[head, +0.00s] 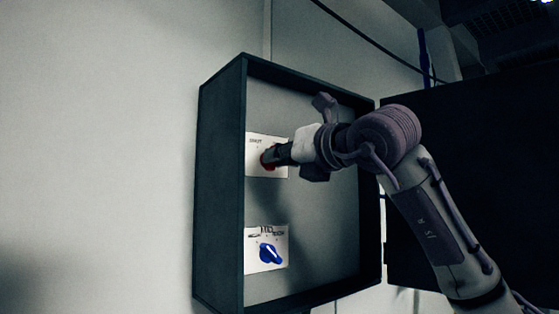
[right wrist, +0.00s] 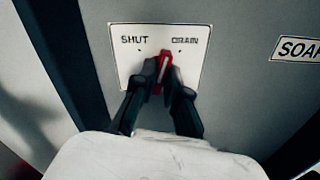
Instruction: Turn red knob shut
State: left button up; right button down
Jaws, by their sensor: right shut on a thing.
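The red knob (head: 266,158) sits on a white plate (head: 281,143) in the upper part of an open wall box, mostly hidden behind my right gripper in the head view. In the right wrist view the red knob (right wrist: 165,62) shows between the fingertips of my right gripper (right wrist: 163,75), which is shut on it. The plate (right wrist: 128,68) reads SHUT at left and DRAIN at right, each with a small dot. The knob's white line stands nearly upright, between the two words. My left gripper is not in view.
A blue knob (head: 269,252) on a second white plate (head: 281,235) is lower in the dark-framed box (head: 221,190). The box's dark door (head: 470,150) stands open at right, behind my right arm. A SOAP label (right wrist: 298,48) shows at right in the wrist view.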

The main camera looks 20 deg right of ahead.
jog(key=n, duration=1.2)
jog(key=shift+a, duration=0.1)
dwell(0.4)
jog(key=c, duration=1.2)
grip_release()
